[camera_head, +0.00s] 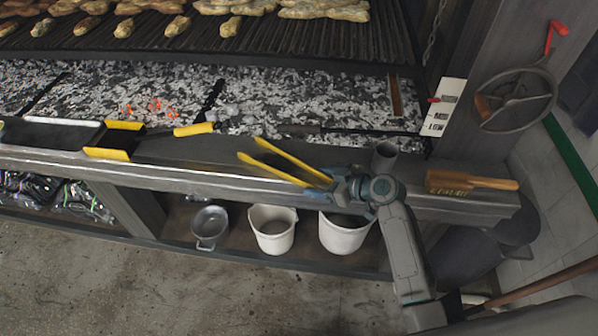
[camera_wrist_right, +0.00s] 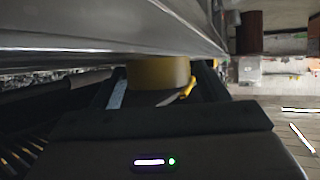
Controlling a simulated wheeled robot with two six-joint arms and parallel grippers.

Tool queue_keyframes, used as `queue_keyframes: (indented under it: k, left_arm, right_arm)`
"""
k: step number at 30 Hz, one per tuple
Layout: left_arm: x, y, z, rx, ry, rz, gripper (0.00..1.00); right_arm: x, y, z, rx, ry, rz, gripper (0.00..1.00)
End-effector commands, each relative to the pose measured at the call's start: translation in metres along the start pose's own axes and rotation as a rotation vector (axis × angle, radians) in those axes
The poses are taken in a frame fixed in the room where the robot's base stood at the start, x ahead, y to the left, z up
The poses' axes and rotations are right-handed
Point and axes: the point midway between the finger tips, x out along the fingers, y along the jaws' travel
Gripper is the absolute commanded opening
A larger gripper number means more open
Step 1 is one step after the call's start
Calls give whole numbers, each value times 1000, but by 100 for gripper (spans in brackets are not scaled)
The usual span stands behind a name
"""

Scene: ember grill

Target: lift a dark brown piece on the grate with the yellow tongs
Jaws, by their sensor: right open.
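The yellow tongs (camera_head: 280,163) lie at the front ledge, their two arms spread and pointing up-left. My right gripper (camera_head: 338,182) is at their lower right end; its jaws are open around or beside it, and contact is unclear. In the right wrist view, a yellow part (camera_wrist_right: 158,72), probably of the tongs, shows just ahead of the gripper. Several browned pieces (camera_head: 232,26) lie on the grate (camera_head: 290,45) at the top, well away from the tongs. I cannot pick out a clearly dark brown one. My left gripper is not in view.
Glowing and grey embers (camera_head: 155,105) fill the bed between grate and ledge (camera_head: 230,172). A dark tray (camera_head: 50,134) lies left; a yellow-handled tool (camera_head: 195,129) lies near it. A wooden-handled brush (camera_head: 480,183) lies right. White buckets (camera_head: 272,232) stand below.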

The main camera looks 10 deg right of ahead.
Motion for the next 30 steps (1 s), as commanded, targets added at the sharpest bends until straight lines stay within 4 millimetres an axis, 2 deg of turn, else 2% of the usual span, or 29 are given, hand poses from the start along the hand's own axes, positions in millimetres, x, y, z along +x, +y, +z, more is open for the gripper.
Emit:
queue_keyframes:
  k: [2,4,5,17,30]
  left_arm:
    - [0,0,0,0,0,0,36]
    - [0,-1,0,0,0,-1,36]
    - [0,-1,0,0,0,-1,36]
    - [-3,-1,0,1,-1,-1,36]
    - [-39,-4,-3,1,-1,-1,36]
  right_arm:
    - [0,0,0,0,0,0,68]
    - [0,0,0,0,0,0,54]
    - [0,0,0,0,0,0,50]
    - [-2,0,-4,0,1,0,47]
    - [-25,0,-50,-1,2,0,47]
